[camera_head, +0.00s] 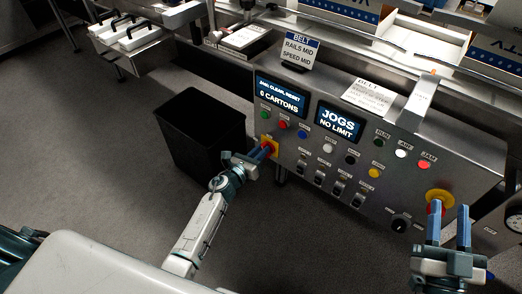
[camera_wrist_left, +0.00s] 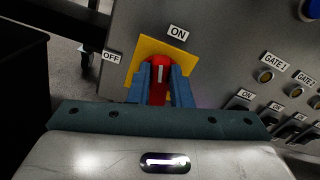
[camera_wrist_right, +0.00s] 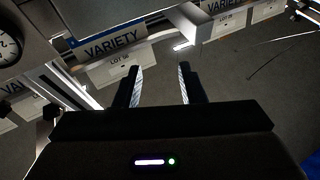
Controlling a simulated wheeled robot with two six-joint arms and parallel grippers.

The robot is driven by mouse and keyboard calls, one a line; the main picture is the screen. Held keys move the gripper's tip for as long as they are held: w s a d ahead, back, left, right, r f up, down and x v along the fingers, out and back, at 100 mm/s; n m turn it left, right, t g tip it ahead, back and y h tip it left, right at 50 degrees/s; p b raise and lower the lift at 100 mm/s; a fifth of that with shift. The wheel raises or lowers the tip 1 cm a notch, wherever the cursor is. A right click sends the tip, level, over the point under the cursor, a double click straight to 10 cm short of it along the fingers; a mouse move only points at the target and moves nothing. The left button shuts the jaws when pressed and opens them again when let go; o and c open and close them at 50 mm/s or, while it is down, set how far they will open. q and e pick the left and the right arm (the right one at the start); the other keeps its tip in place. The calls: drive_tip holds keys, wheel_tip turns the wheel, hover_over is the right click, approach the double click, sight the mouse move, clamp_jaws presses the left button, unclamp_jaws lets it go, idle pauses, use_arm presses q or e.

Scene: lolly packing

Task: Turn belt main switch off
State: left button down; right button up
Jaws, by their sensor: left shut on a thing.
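The belt main switch (camera_wrist_left: 159,72) is a red rotary handle on a yellow plate (camera_wrist_left: 189,60) at the left end of the control panel. Its white mark points up toward the ON label (camera_wrist_left: 178,33). The OFF label (camera_wrist_left: 111,57) is to the left of the plate. My left gripper (camera_wrist_left: 160,90) has its blue fingers on both sides of the red handle, shut on it. In the head view, my left gripper (camera_head: 262,154) is at the panel's left edge and partly covers the switch. My right gripper (camera_head: 449,226) is open and empty in front of the panel's right end.
The steel control panel (camera_head: 300,110) carries several buttons, toggles and two displays. A red emergency button on a yellow ring (camera_head: 440,196) is close behind my right gripper's fingers. A black bin (camera_head: 200,128) stands on the floor left of the panel.

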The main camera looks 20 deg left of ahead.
use_arm(q)
drive_tip(key=shift+w+a+f+n+p, duration=0.2)
drive_tip(key=shift+n+p, duration=0.65)
drive_tip(key=shift+n, duration=1.6)
drive_tip(key=shift+s+a+f+n+p, duration=0.25)
drive_tip(key=shift+n+p, duration=0.6)
drive_tip(key=shift+n, duration=1.55)
drive_tip(key=shift+w+a+f+n+p, duration=0.1)
drive_tip(key=shift+w+f+n+p, duration=0.5)
drive_tip(key=shift+n, duration=1.85)
use_arm(e)
drive_tip(key=s+f+g, duration=0.4)
drive_tip(key=f+g, duration=0.3)
drive_tip(key=f, duration=0.2)
drive_tip(key=s+a+f+g, duration=0.1)
drive_tip(key=s+f+g, duration=0.4)
drive_tip(key=f+g, duration=0.2)
drive_tip(key=shift+s+f, duration=0.2)
drive_tip(key=shift+f, duration=0.65)
use_arm(q)
drive_tip(key=shift+s+r, duration=0.25)
drive_tip(key=shift+s, duration=0.15)
drive_tip(key=c, duration=1.3)
unclamp_jaws()
use_arm(e)
drive_tip(key=shift+a, duration=0.1)
